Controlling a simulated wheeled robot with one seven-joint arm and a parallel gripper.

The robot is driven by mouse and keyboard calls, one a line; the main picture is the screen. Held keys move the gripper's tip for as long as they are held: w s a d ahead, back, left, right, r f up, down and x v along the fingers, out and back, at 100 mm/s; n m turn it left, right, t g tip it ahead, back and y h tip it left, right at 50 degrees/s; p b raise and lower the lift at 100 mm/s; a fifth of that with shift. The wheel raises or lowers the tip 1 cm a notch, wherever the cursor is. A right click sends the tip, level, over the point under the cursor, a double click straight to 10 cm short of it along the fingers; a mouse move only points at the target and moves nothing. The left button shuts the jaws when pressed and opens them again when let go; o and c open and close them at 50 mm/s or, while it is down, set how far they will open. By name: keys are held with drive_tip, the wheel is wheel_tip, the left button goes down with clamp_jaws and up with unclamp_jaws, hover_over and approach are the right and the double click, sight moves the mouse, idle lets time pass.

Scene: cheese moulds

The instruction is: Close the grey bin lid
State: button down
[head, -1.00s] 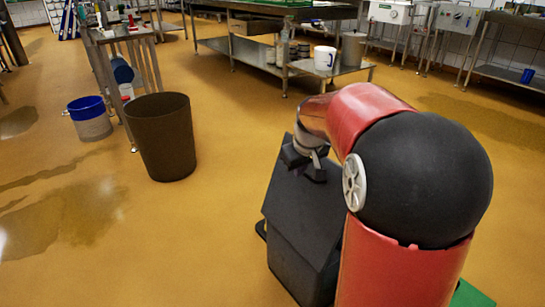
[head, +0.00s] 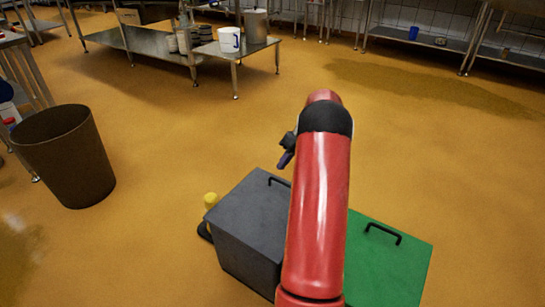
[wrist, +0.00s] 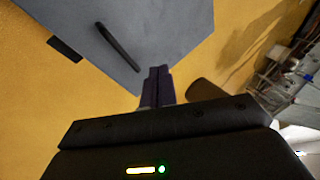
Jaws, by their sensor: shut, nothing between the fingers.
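The grey bin (head: 240,262) stands on the floor, left of my arm in the head view. Its grey lid (head: 246,212) appears to lie flat across the top, with a black bar handle (head: 279,181) near the far edge; my arm hides its right side. The lid (wrist: 150,25) and its handle (wrist: 118,47) also show in the wrist view. My gripper (head: 285,160) is shut and empty, beyond the far edge of the lid in the head view. Its fingertips (wrist: 158,72) show close together beside the lid's edge in the wrist view, apparently clear of the handle.
A green-lidded bin (head: 390,265) stands right of my arm. A yellow object (head: 211,200) is left of the grey bin. A brown open bin (head: 65,160) stands at the left. A metal table (head: 240,50) is at the back. The floor ahead is clear.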

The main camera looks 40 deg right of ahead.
drive_tip(key=b, duration=0.2)
hover_over(287, 188)
wheel_tip(287, 188, down, 7)
drive_tip(key=shift+d+f, duration=0.1)
drive_tip(key=shift+w+d+f+b, duration=0.1)
drive_tip(key=shift+d+f+b, duration=0.15)
drive_tip(key=shift+f+b, duration=0.45)
drive_tip(key=shift+f, duration=0.3)
drive_tip(key=v, duration=0.8)
drive_tip(key=shift+r+p, duration=0.3)
drive_tip(key=shift+p, duration=0.1)
